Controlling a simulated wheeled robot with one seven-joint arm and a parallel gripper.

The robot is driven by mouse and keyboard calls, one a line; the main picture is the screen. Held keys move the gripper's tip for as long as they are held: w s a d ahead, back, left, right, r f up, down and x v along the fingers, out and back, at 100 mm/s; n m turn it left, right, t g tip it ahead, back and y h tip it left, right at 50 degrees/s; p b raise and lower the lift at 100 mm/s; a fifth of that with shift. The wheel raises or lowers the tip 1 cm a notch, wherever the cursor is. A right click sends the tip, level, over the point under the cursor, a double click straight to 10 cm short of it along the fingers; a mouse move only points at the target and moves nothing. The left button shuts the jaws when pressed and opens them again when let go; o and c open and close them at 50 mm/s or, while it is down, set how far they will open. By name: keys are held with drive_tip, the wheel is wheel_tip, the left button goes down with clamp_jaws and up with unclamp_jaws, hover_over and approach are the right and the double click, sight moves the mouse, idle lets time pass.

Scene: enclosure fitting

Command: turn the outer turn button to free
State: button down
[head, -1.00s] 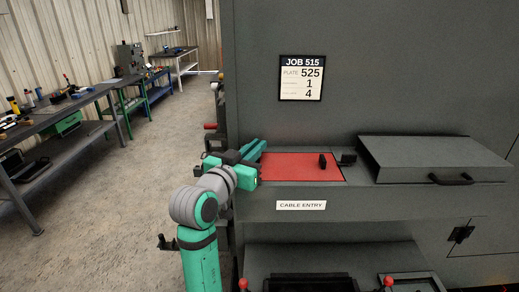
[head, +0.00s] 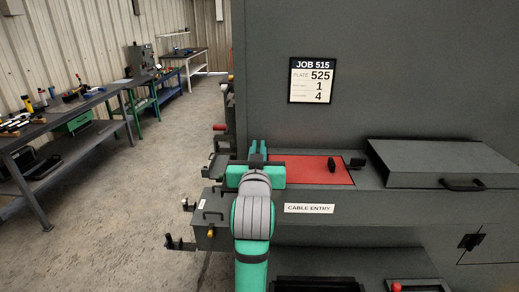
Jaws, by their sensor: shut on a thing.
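A red plate (head: 310,170) lies flat in an opening on top of the grey enclosure. A black upright knob or handle (head: 332,164) stands on it towards the right, and a black turn button (head: 357,163) sits beyond its right edge. My gripper (head: 258,147) is at the plate's left edge, its green fingers pointing away from me and closed. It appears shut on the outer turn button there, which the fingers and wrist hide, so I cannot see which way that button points.
A grey hinged lid with a black handle (head: 463,185) is right of the plate. A "CABLE ENTRY" label (head: 309,208) is on the front edge. A job card (head: 311,80) hangs on the upright wall. Open floor (head: 170,130) and benches lie to the left.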

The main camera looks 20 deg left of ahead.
drive_tip(key=c, duration=1.9)
unclamp_jaws()
drive_tip(key=shift+w, duration=0.1)
drive_tip(key=shift+o, duration=0.2)
drive_tip(key=v, duration=1.1)
drive_tip(key=shift+w, duration=0.1)
